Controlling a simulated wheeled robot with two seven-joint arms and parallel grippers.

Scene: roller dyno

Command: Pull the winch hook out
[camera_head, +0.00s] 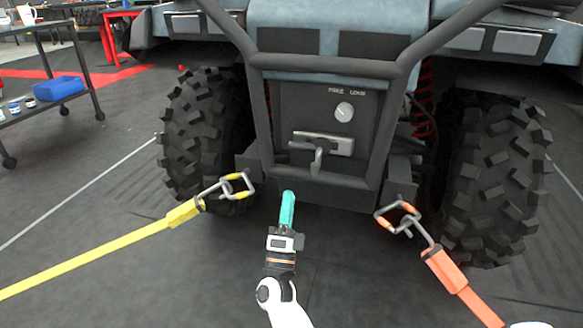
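The grey winch hook (318,163) hangs from the middle of the metal fairlead (330,144) on the dark front panel of the vehicle. A round white knob (344,112) sits above it, under the labels FREE and LOCK; I cannot tell which one it points to. My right gripper (287,200), with teal fingers, is below and left of the hook, apart from it. Its fingers overlap in this view, so any gap between them is hidden. Nothing shows held at its tips. My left gripper is out of view.
A yellow strap (95,260) hooks on at the left of the bumper (258,110), and an orange strap (448,272) at the right. Large tyres (203,130) flank the panel. A cart with a blue bin (58,88) stands far left. The floor before the bumper is clear between the straps.

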